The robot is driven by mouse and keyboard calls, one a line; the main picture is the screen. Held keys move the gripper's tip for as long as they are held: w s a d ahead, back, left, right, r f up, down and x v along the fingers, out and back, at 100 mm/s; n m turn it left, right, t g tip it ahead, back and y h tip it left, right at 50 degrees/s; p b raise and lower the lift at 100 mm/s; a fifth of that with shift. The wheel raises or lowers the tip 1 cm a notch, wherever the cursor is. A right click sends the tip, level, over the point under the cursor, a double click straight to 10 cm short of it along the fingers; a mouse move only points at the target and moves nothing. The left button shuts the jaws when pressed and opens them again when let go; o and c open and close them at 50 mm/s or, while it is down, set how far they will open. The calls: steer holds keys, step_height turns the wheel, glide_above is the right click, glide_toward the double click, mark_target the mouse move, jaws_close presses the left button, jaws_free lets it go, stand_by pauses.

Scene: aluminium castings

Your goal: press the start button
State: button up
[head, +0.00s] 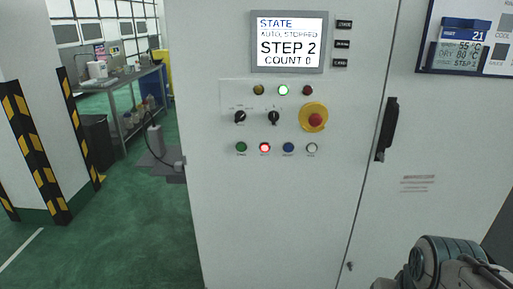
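A light grey control cabinet (290,220) fills the middle of the head view. Its lower row has a green button (241,147), a lit red button (264,147), a blue button (288,147) and a white button (311,147). The labels under them are too small to read surely; the green one looks like the start button. The screen (288,41) reads "STATE AUTO, STOPPED, STEP 2, COUNT 0". Part of my arm shows at the bottom right, well apart from the buttons. My gripper's fingers are not visible.
A red emergency-stop knob on yellow (314,117) sits above the row's right end. Beside it are two black selector switches (240,117). Indicator lamps (283,90) are above, the middle one lit. A black door handle (387,128) is to the right. Green floor (120,240) is open at left.

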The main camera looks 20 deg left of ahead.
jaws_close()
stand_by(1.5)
